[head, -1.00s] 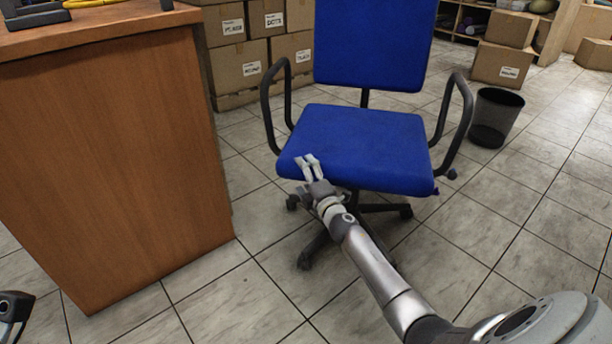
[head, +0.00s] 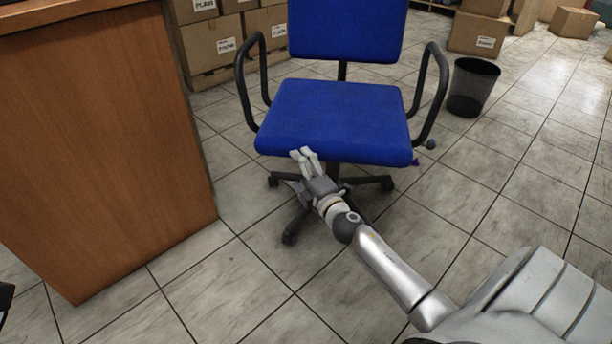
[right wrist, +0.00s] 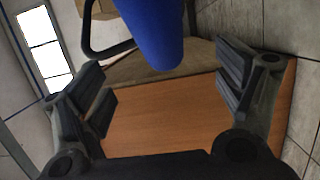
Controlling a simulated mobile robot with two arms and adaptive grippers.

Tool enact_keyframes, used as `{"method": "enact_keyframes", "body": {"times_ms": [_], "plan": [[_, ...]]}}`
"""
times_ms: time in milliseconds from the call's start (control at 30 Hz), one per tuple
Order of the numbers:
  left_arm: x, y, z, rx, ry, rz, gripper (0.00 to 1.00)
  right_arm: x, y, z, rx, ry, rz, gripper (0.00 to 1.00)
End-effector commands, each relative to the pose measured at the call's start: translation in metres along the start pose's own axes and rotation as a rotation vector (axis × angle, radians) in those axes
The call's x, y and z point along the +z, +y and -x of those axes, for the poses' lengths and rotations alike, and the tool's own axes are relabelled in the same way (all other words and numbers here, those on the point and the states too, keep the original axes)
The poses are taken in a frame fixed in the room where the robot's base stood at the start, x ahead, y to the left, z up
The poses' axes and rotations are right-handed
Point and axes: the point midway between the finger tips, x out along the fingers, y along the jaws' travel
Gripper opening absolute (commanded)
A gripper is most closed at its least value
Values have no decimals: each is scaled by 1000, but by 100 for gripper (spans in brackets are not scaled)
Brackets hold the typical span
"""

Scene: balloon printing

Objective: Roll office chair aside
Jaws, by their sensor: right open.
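The blue office chair (head: 335,115) stands upright on the tiled floor in the head view, its seat facing me, with black armrests and a black wheeled base. My right gripper (head: 305,155) is open at the front edge of the seat, left of its middle. I cannot tell whether it touches the seat. In the right wrist view the blue seat edge (right wrist: 155,35) shows between and beyond the open fingers, with nothing held. My left gripper does not show clearly; only a dark bit of my own body is at the lower left edge.
A wooden desk (head: 100,150) stands close on the left of the chair. Cardboard boxes (head: 215,45) are stacked behind it. A black waste bin (head: 472,88) stands to the right of the chair. The tiled floor at the right is open.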

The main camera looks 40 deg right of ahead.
Motion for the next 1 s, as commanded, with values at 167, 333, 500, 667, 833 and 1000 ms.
{"method": "enact_keyframes", "body": {"times_ms": [167, 333, 500, 667, 833, 1000], "plan": [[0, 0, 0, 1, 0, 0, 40, 0, -1, 21, -1, 0, 0, 87], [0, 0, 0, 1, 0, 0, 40, -1, 0, 29, 0, 0, 1, 87], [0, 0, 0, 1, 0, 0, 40, -1, 0, 30, 1, 1, 1, 87], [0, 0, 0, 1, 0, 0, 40, -1, 0, 30, 1, 1, 1, 87], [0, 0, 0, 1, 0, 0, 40, -1, 0, 30, 1, 1, 0, 87], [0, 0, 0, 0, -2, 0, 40, -9, 3, 31, 6, 21, -17, 87]]}}
